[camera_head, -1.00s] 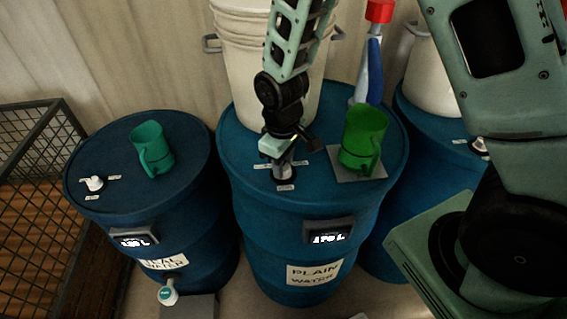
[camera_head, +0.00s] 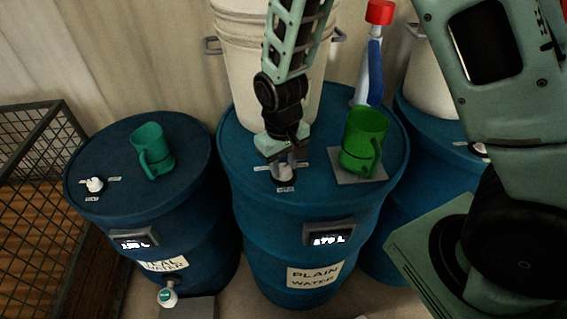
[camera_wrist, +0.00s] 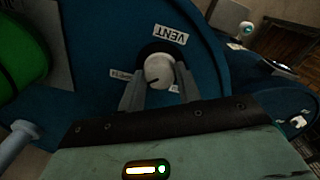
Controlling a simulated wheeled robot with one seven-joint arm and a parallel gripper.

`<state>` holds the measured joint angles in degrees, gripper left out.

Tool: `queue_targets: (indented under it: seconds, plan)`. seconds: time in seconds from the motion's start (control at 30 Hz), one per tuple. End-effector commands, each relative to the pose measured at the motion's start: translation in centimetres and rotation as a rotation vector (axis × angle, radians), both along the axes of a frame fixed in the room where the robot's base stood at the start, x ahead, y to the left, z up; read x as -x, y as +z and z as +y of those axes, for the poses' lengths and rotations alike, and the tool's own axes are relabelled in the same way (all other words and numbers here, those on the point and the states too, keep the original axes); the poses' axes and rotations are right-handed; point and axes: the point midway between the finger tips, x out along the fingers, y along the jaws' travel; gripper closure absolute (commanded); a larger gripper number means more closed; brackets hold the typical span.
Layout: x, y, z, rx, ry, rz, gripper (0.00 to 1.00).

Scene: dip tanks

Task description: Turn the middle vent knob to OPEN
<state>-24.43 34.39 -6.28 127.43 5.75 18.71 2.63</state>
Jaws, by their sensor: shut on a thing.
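The middle vent knob (camera_wrist: 159,71) is a small white round knob on top of the blue barrel labelled PLAIN WATER (camera_head: 315,200). My gripper (camera_wrist: 158,80) is shut on this knob, one grey finger on each side. In the head view my gripper (camera_head: 284,164) comes down from above onto the knob (camera_head: 285,174). A VENT label (camera_wrist: 171,35) and smaller labels (camera_wrist: 122,74) surround the knob; the small words are not legible. A dark line shows on the knob's face, pointing toward the lower left in the wrist view.
A green mug (camera_head: 362,145) stands on a grey pad (camera_head: 345,176) right of the knob. The left barrel (camera_head: 95,200) carries a teal mug (camera_head: 152,148) and another white knob (camera_head: 95,185).

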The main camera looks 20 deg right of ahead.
Motion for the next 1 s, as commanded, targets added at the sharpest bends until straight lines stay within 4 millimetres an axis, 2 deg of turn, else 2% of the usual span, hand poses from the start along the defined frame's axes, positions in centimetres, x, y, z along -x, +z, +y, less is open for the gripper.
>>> queue_targets:
  seconds: [0.17, 0.2, 0.27, 0.67, 0.87, 1.0]
  plan:
    - [-0.1, 0.1, 0.0, 0.0, -0.003, -0.002, 0.89]
    - [-0.1, 0.1, 0.0, -0.001, -0.002, -0.003, 0.61]
    - [-0.1, 0.1, 0.0, 0.0, -0.002, -0.002, 0.45]
    - [-0.1, 0.6, 0.0, -0.002, 0.0, -0.004, 0.45]
    - [-0.1, 3.5, 0.2, -0.004, 0.0, -0.007, 0.45]
    - [-0.1, 6.5, 0.3, -0.004, 0.001, -0.009, 0.45]
